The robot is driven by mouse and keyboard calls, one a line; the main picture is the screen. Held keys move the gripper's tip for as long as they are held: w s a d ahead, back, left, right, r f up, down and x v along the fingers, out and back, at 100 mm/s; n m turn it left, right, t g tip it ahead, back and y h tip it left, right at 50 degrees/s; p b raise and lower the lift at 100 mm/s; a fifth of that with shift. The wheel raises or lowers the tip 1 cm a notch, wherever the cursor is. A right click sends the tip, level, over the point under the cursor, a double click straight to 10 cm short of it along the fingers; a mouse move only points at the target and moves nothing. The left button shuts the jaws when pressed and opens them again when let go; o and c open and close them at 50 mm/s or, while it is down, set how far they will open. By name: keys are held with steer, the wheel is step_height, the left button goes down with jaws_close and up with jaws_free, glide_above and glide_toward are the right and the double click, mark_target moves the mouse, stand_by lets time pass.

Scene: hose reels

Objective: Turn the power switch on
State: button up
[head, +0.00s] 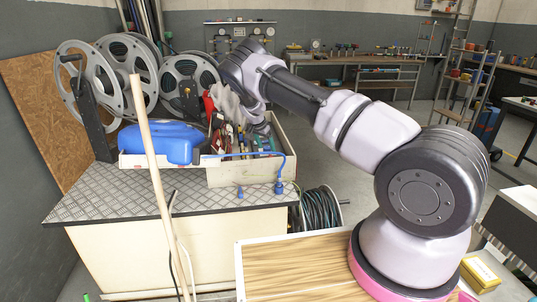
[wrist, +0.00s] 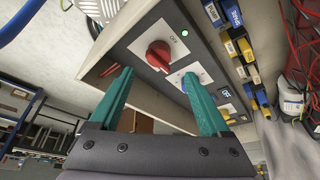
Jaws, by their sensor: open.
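A red rotary knob (wrist: 158,55) sits on a white plate on a dark panel in the wrist view; it looks like the power switch. A small lit green lamp (wrist: 184,33) is on the plate near it. A second white plate with a blue part (wrist: 186,82) lies below right, partly covered by my right finger. My gripper (wrist: 160,75) is open, with its two teal fingers apart and nothing between them. The fingertips are just below the red knob in the picture, with no clear contact. In the head view the knob and my fingertips are hidden.
A metal-topped bench (head: 120,192) carries a blue case (head: 175,142), an open box (head: 240,175) of tools and hose reels (head: 88,85). A wooden pole (head: 155,180) stands in front. Labelled blue and yellow bins (wrist: 240,50) and red cables (wrist: 305,35) are right in the wrist view.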

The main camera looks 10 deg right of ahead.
steer(key=shift+v, duration=1.75)
steer(key=s+d+r+y, duration=0.25)
steer(key=s+r, duration=0.35)
steer(key=r, duration=0.5)
steer(key=s+d+r+y, duration=0.1)
steer(key=s+d+r, duration=0.3)
steer(key=r, duration=0.7)
steer(key=s+d+r+y, duration=0.1)
steer(key=s+d+r, duration=0.1)
steer(key=s+r, duration=0.7)
steer(key=s+d+r+n+t+y, duration=0.1)
steer(key=s+r+t, duration=0.1)
steer(key=s+r, duration=0.6)
steer(key=s+r+n+t, duration=0.1)
steer(key=s+n, duration=0.1)
steer(key=s, duration=0.9)
steer(key=s+r+n+t, duration=0.1)
steer(key=s+r+n, duration=0.1)
steer(key=s, duration=0.9)
steer(key=shift+s+r, duration=0.35)
